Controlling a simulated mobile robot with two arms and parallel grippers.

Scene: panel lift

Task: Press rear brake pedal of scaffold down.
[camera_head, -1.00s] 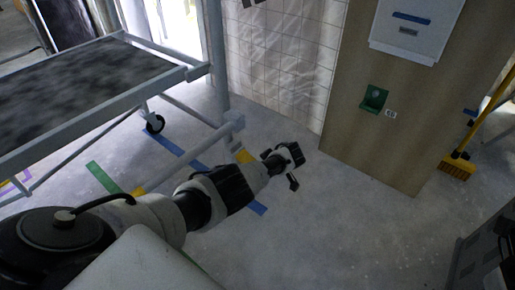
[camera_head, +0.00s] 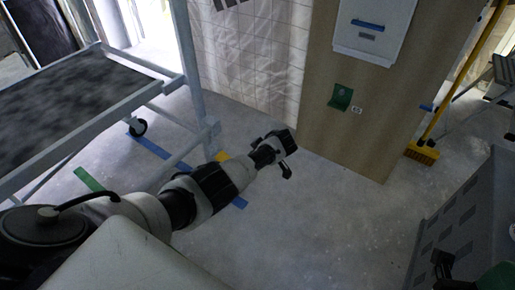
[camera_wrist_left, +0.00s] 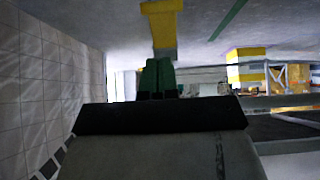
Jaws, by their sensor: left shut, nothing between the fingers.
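The scaffold (camera_head: 150,92) stands at the left of the head view, with a dark platform and a pale metal frame. One castor wheel (camera_head: 137,127) shows under it. My left gripper (camera_head: 284,155) is shut and empty, over the floor to the right of the scaffold's near post. A small yellow piece (camera_head: 222,156) shows behind my left arm near the foot of that post; I cannot tell whether it is the brake pedal. In the left wrist view, the shut fingers (camera_wrist_left: 158,78) point toward a yellow piece (camera_wrist_left: 163,25).
A wooden panel (camera_head: 345,125) with a white box (camera_head: 374,30) and a green holder (camera_head: 340,97) stands beyond my left gripper. A yellow broom (camera_head: 422,153) leans at the right. A grey cabinet (camera_head: 465,215) fills the lower right. The floor between is clear.

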